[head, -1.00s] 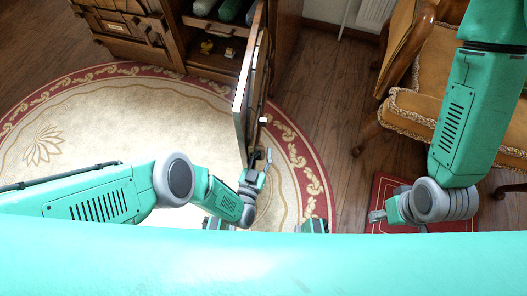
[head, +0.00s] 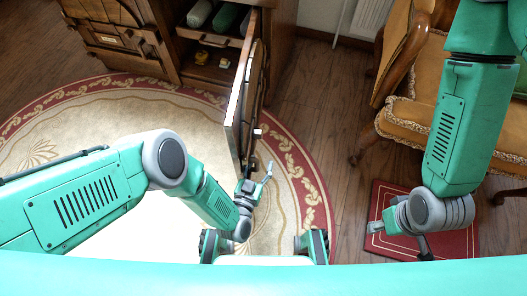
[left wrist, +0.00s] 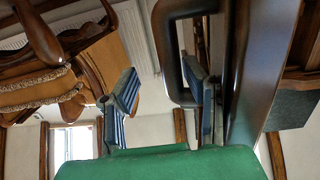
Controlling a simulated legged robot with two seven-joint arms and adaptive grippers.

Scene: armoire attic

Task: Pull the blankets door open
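The wooden door (head: 236,105) stands swung open from the dark wooden cabinet (head: 165,45), seen nearly edge-on in the head view. I cannot read a label on it. My left gripper (head: 257,176) is at the door's free lower end, beside its outer face. In the left wrist view my left gripper (left wrist: 162,98) has its fingers apart. The dark loop handle (left wrist: 168,45) on the door panel is close to the right-hand finger; I cannot tell whether they touch. My right gripper (head: 378,238) hangs low over a red mat, away from the door; its finger opening is unclear.
Rolled items (head: 225,18) and small yellow objects (head: 202,56) are on the cabinet's shelves. A gold armchair (head: 425,110) stands at right and a red mat (head: 455,240) lies under my right arm. A round rug (head: 95,120) covers the floor. Bare floor lies between door and chair.

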